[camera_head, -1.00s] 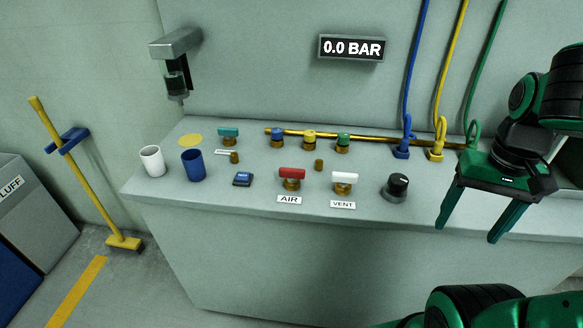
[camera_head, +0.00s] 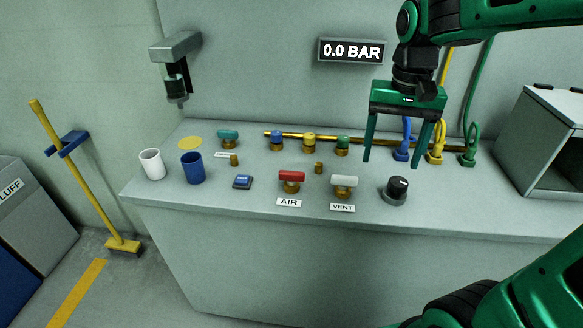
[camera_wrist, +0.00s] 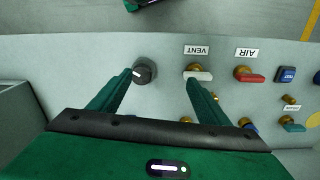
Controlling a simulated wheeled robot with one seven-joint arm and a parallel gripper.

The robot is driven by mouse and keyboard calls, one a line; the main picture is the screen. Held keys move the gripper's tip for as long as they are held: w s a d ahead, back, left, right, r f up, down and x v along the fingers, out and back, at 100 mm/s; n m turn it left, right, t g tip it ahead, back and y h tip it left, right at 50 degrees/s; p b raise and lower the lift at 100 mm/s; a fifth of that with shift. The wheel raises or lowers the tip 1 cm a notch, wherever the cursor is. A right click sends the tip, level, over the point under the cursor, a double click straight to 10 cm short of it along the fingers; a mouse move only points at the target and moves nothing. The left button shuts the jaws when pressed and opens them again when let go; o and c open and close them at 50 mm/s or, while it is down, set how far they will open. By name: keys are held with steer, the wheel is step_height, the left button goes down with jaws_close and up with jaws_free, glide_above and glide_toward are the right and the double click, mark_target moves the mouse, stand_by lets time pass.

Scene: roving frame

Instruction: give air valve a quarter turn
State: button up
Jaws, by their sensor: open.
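The air valve (camera_head: 291,178) has a red bar handle on a brass body and stands on the bench behind its AIR label (camera_head: 289,203). Its handle lies roughly left to right in the head view. It also shows right of centre in the wrist view (camera_wrist: 251,76). My gripper (camera_head: 391,165) is open and empty, raised above the bench to the right of the air valve. In the wrist view my fingers (camera_wrist: 158,88) spread on the side of the vent valve and the black knob. The pressure display (camera_head: 351,50) reads 0.0 BAR.
The vent valve (camera_head: 344,184) with a pale handle stands just right of the air valve, then a black knob (camera_head: 396,188). Brass stubs, a blue button box (camera_head: 242,181), cups (camera_head: 192,167) and small coloured valves (camera_head: 309,142) stand around. An open grey box (camera_head: 555,140) is at right.

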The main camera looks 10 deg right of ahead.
steer(key=w+a+r, duration=0.1)
steer(key=w+a, duration=0.5)
steer(key=a, duration=0.4)
steer(key=n, duration=0.1)
glide_above(292, 172)
step_height(292, 172, down, 10)
steer(key=shift+c, duration=0.3)
steer(key=c, duration=1)
